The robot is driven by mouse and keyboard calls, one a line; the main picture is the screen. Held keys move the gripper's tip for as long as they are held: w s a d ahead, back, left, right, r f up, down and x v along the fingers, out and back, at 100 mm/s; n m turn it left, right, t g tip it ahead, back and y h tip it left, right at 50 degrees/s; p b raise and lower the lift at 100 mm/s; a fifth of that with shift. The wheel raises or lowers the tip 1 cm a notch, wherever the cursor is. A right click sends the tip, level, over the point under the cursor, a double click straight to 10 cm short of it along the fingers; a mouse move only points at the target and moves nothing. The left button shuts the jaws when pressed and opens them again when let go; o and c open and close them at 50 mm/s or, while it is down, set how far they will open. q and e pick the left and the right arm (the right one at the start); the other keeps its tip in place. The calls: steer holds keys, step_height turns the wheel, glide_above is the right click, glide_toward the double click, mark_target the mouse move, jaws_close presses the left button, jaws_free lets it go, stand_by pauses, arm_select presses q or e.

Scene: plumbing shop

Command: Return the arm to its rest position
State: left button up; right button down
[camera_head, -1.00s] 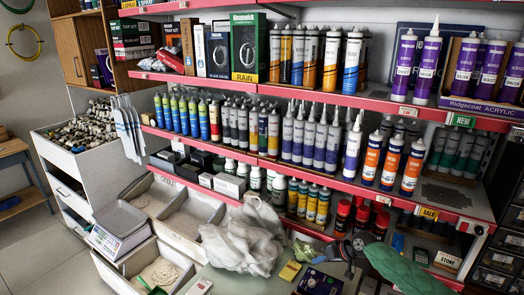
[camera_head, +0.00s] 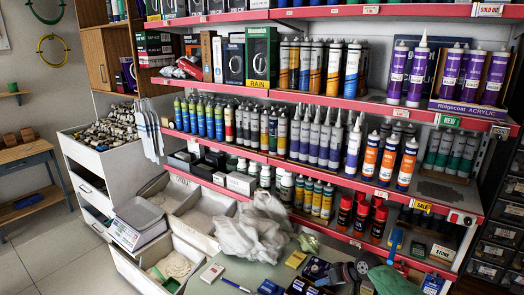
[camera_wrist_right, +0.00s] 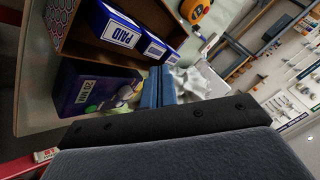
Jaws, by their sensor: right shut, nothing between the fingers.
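My right gripper (camera_wrist_right: 164,86) shows in the right wrist view as two blue-grey fingers side by side, shut with nothing between them. A dark part of my own wrist fills the lower part of that view. Beyond the fingers are a wooden box (camera_wrist_right: 95,48) with blue labelled packs and a crumpled pale plastic bag (camera_wrist_right: 192,80). My left gripper is not in view.
Red-edged shelves (camera_head: 300,172) hold rows of cartridges and bottles. A counter (camera_head: 225,275) in front carries the pale bag (camera_head: 252,232), small boxes and a green item (camera_head: 392,280). A scale (camera_head: 138,225) and open bins stand left. Floor (camera_head: 40,250) shows clear at far left.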

steer(key=s+a+f+n+h, duration=0.15)
steer(key=s+a, duration=0.35)
steer(key=s, duration=0.6)
steer(key=s+a+f+h, duration=0.1)
steer(key=s+a+f, duration=0.35)
steer(key=s, duration=0.75)
steer(key=s+d+r+m+h, duration=0.25)
steer(key=s+d, duration=0.25)
steer(key=s, duration=0.5)
steer(key=s+d+r+m+h, duration=0.1)
steer(key=s+d+r+h, duration=0.25)
steer(key=s, duration=0.75)
step_height(320, 180, down, 31)
steer(key=w+g+b, duration=0.1)
steer(key=w+b, duration=0.1)
steer(key=b, duration=0.2)
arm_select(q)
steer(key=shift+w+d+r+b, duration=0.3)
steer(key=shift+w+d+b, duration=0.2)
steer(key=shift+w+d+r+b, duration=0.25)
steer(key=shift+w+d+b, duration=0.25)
arm_select(e)
steer(key=s+f, duration=0.4)
steer(key=f, duration=0.7)
steer(key=s+f+g, duration=0.1)
steer(key=s+f, duration=0.3)
steer(key=f, duration=0.8)
steer(key=shift+a+y, duration=0.45)
